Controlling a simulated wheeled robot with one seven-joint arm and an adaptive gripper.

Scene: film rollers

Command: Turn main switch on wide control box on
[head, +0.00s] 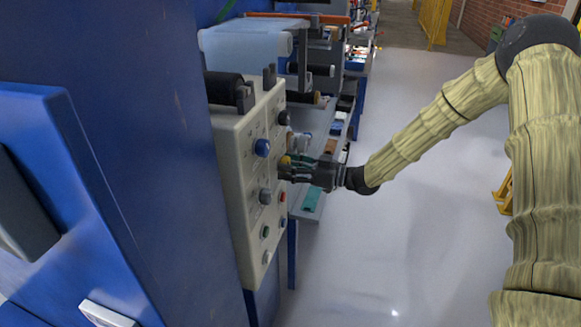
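The beige control box (233,150) is fixed to the side of a blue machine, its front with knobs and buttons facing right. It carries a blue knob (262,148), a black knob (284,118), a grey knob (265,196), a yellow part (285,160), and smaller red and green buttons lower down. My gripper (286,170) reaches in from the right, with its fingertips at the panel by the yellow part. I cannot tell whether the fingers touch or hold anything, or which control is the main switch. The fingers hide some of the panel there.
The blue machine panel (160,120) fills the left. Behind the box are rollers, with a pale blue film roll (245,43) at the top, and shelves with small items. The grey floor (400,240) to the right is open. Yellow railings (435,20) stand far back.

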